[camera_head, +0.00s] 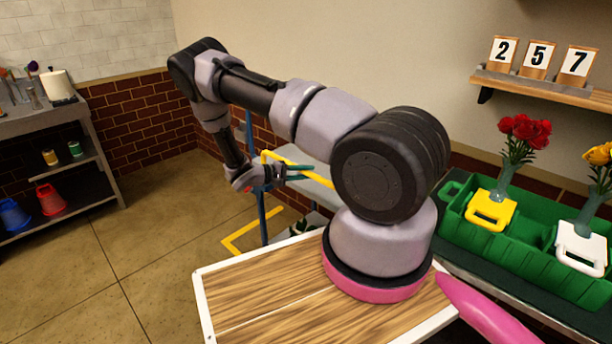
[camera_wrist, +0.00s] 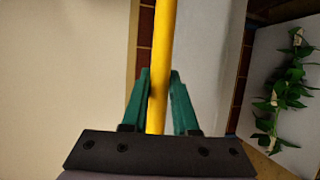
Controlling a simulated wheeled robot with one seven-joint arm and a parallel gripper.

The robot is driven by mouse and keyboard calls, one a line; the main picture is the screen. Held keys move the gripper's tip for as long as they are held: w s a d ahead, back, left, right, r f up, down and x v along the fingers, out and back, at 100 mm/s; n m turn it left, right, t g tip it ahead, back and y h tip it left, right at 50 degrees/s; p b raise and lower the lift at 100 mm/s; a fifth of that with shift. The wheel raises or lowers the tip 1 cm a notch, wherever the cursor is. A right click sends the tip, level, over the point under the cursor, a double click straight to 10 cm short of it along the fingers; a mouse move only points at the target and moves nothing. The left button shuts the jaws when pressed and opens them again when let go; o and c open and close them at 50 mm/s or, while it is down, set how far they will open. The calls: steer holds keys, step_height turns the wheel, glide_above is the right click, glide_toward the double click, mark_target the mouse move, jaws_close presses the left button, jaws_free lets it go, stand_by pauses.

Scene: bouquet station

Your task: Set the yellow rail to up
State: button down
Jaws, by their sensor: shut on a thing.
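The yellow rail (camera_head: 278,157) is a thin bar in front of a grey shelf at the centre of the head view. It runs down to the right and passes partly behind my arm. My gripper (camera_head: 303,172) reaches it from the left with its green fingers. In the wrist view the yellow rail (camera_wrist: 161,50) runs straight up the picture between the two green fingers of my gripper (camera_wrist: 158,75). The fingers are shut on it. The rail's far ends are hidden in the wrist view.
A blue post (camera_head: 262,215) stands beside the grey shelf (camera_head: 312,187). A green leafy stem (camera_wrist: 286,95) lies on a pale surface at the right of the wrist view. A green crate (camera_head: 530,262) with vases stands at the right.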

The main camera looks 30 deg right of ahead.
steer(key=c, duration=0.7)
jaws_free()
steer(key=shift+r, duration=0.4)
steer(key=shift+f, duration=0.15)
steer(key=shift+a, duration=0.1)
steer(key=a, duration=0.3)
steer(key=a+r, duration=0.1)
steer(key=a, duration=0.3)
steer(key=a+r, duration=0.1)
steer(key=a, duration=0.2)
steer(key=shift+w+a, duration=0.25)
steer(key=shift+w, duration=0.05)
